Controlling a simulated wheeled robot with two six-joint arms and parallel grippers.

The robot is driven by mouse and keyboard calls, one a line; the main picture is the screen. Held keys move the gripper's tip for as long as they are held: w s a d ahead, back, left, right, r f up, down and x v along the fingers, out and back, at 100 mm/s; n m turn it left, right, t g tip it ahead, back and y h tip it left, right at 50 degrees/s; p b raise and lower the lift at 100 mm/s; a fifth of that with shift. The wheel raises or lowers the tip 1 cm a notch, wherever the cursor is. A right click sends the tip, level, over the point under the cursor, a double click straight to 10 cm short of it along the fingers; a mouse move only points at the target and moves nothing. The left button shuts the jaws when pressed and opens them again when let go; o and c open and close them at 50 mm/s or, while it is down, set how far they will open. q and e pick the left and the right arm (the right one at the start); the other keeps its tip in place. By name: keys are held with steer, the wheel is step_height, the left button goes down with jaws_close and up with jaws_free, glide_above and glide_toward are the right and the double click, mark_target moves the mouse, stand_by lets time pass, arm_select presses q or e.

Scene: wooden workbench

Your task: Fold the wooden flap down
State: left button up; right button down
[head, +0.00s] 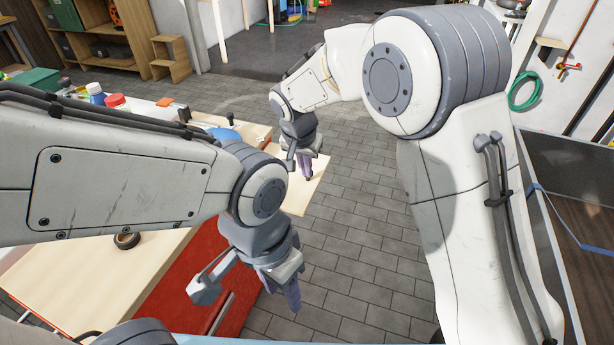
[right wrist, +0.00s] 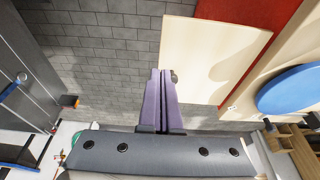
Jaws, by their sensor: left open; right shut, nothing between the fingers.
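The wooden flap (head: 302,193) is a pale panel that sticks out past the red side of the workbench (head: 85,275) and looks roughly level. My left arm hides part of it. In the right wrist view the flap (right wrist: 205,60) lies right of the fingers. My right gripper (head: 306,172) is shut and empty. Its purple fingertips (right wrist: 160,72) show near the flap's left edge, by a small dark knob (right wrist: 174,76); I cannot tell if they touch. My left gripper (head: 283,290) is open and empty, pointing down beside the bench's red side, nearer than the flap.
A black tape roll (head: 127,240) lies on the bench top. Jars, including a red-lidded one (head: 116,103), and a blue round object (head: 225,133) are farther back. The grey tiled floor (head: 365,235) beside the flap is clear.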

glide_toward(310, 201)
steer(key=x, duration=0.5)
steer(key=shift+w, duration=0.25)
steer(key=shift+f, duration=0.75)
